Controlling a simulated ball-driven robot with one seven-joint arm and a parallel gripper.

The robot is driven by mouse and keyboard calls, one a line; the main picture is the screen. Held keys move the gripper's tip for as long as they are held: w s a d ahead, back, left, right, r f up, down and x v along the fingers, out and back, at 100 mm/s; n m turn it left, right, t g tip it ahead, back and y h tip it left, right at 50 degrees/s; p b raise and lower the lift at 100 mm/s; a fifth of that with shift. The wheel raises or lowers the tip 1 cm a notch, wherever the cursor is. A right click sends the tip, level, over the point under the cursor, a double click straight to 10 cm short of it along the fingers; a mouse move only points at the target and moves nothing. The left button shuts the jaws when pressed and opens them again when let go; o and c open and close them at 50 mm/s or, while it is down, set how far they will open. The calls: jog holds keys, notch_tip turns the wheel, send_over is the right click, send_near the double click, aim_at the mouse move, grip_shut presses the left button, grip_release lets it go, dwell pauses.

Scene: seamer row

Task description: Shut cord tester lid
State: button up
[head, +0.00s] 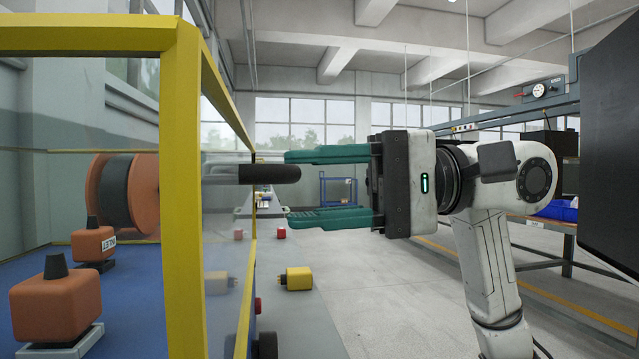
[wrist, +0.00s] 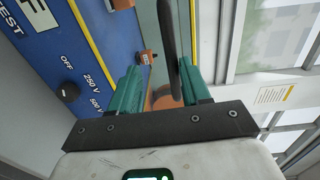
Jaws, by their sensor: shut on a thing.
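The cord tester shows at the left of the head view, with a yellow frame (head: 182,200) and clear panels around a blue deck (head: 135,285). A dark rounded handle (head: 270,174) sticks out at the frame's right side. My gripper (head: 322,186) has two green fingers, one above and one below the handle's end. The tester's blue face (wrist: 85,60) has a knob (wrist: 67,92) with voltage marks. I cannot tell the lid's exact angle.
Inside the frame are an orange and black reel (head: 126,192) and orange blocks with dark knobs (head: 57,305). A yellow block (head: 296,279) lies on the grey surface beyond. A workbench (head: 545,225) stands at the right; the pale floor between is clear.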

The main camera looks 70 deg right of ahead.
dwell(0.4)
jog(key=p+v, duration=0.2)
jog(key=v, duration=0.8)
jog(key=shift+s+d+p, duration=0.2)
jog(key=shift+s+p, duration=0.1)
jog(key=shift+s, duration=0.05)
jog(key=shift+r, duration=0.1)
